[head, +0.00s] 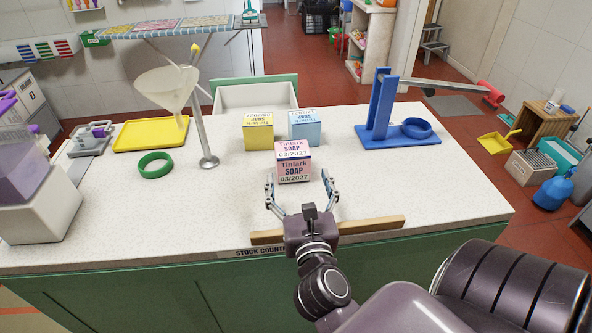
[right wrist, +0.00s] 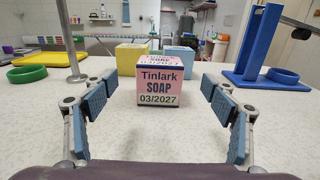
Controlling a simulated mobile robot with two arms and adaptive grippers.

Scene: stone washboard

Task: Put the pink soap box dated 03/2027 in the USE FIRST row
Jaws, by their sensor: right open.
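The pink soap box (head: 294,170) stands on the white counter and reads Tinlark SOAP 03/2027; it also shows in the right wrist view (right wrist: 160,88). A yellow soap box (head: 258,134) and a light blue soap box (head: 305,129) stand just behind it, side by side; I cannot read dates on them. My right gripper (head: 299,181) is open and empty, in front of the pink box. In the right wrist view its fingers (right wrist: 158,88) spread to both sides, with the box centred beyond them. I see no USE FIRST label. My left gripper is not in view.
A wooden strip (head: 365,226) lies along the counter's front edge. A blue stand (head: 400,138) is at right; a metal post (head: 204,130), green ring (head: 154,165) and yellow tray (head: 142,134) are at left. A pale open bin (head: 230,99) stands behind the boxes.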

